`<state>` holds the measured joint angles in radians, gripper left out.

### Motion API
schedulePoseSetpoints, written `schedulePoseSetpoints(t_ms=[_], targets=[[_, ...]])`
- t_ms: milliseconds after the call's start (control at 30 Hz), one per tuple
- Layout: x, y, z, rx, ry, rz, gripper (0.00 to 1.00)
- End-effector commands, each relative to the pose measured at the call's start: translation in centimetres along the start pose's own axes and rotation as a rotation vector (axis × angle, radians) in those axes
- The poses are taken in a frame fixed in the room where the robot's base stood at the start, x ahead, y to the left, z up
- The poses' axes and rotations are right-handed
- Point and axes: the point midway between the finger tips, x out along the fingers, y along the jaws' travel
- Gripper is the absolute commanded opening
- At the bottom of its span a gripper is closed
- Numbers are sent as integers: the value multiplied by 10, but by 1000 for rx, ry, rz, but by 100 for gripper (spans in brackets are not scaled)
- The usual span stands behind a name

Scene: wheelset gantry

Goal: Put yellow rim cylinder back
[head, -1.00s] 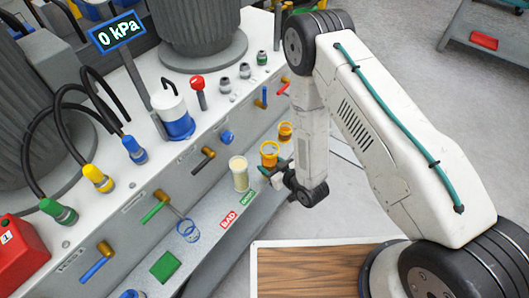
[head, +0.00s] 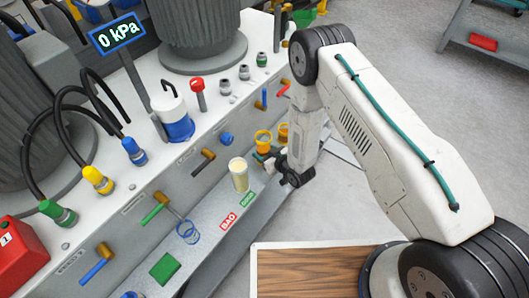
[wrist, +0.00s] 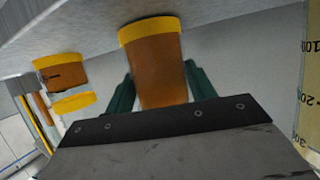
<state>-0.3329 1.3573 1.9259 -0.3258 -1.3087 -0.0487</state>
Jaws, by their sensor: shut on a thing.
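The yellow rim cylinder (head: 263,143), an amber cup with a yellow top rim, is upright between the fingers of my gripper (head: 264,156). In the wrist view the cylinder (wrist: 157,75) stands between the two dark green fingers of my gripper (wrist: 158,88), which is shut on it. It is by the front face of the grey machine, at the ledge. I cannot tell whether its base touches anything. A second yellow-rimmed amber cup (head: 283,131) is just right of it, partly hidden by my arm; it appears at left in the wrist view (wrist: 60,75).
A pale, clear measuring cylinder (head: 239,174) stands on the ledge close to the left of my gripper; its scale shows at the right wrist-view edge (wrist: 311,85). BAD (head: 229,221) and green (head: 247,199) labels lie on the ledge. Coloured handles project from the machine front.

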Motion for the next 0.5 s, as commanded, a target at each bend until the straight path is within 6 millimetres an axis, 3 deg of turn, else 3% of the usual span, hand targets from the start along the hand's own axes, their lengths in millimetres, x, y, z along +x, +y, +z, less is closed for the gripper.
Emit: schedulePoseSetpoints(t_ms=[167, 200, 267, 500], targets=[[1, 0, 2, 0, 0, 0, 22], [1, 0, 2, 0, 0, 0, 60], [1, 0, 2, 0, 0, 0, 77], [1, 0, 2, 0, 0, 0, 77]])
